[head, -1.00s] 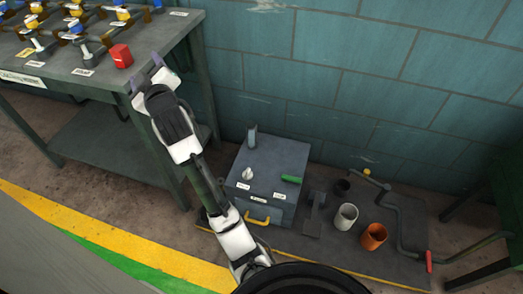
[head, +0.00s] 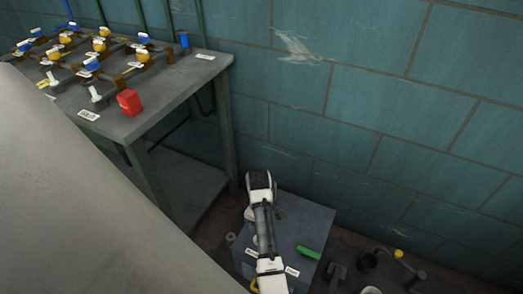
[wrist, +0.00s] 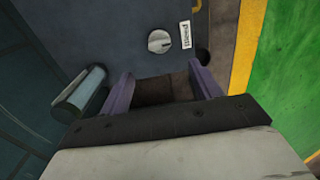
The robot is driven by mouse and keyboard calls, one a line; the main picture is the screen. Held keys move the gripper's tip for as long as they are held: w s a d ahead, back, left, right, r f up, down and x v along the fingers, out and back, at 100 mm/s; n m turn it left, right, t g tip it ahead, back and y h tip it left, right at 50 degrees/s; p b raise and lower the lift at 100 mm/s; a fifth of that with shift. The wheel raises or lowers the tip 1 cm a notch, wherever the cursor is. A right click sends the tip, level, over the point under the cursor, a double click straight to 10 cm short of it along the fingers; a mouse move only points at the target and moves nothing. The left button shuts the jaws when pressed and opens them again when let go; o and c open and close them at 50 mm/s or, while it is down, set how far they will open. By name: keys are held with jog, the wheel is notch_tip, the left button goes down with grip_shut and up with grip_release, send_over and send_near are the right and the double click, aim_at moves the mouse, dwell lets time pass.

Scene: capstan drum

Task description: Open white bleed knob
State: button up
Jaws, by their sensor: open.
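A round white knob (wrist: 159,41) with a raised bar across it sits on the blue-grey face of a box (wrist: 100,30) in the wrist view. A small white label (wrist: 186,34) is beside it, too small to read surely. My gripper (wrist: 163,88) is open and empty, its two purple fingers wide apart. The knob lies beyond the fingertips in the picture, apart from both. In the head view my arm reaches over the box (head: 312,222) and covers much of its top. My fingers are hidden there, and the knob is mostly hidden.
A grey-green cylinder (wrist: 80,92) is close by my left finger. A green handle (head: 308,252) lies on the box's right side. A bench (head: 190,85) with several valves and a red block (head: 129,102) stands left. The tiled wall (head: 400,120) is close behind.

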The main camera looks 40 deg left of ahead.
notch_tip(320, 180, down, 12)
jog(key=shift+r+b, duration=0.2)
jog(key=shift+b, duration=0.5)
jog(key=shift+c, duration=0.2)
jog(key=c, duration=0.9)
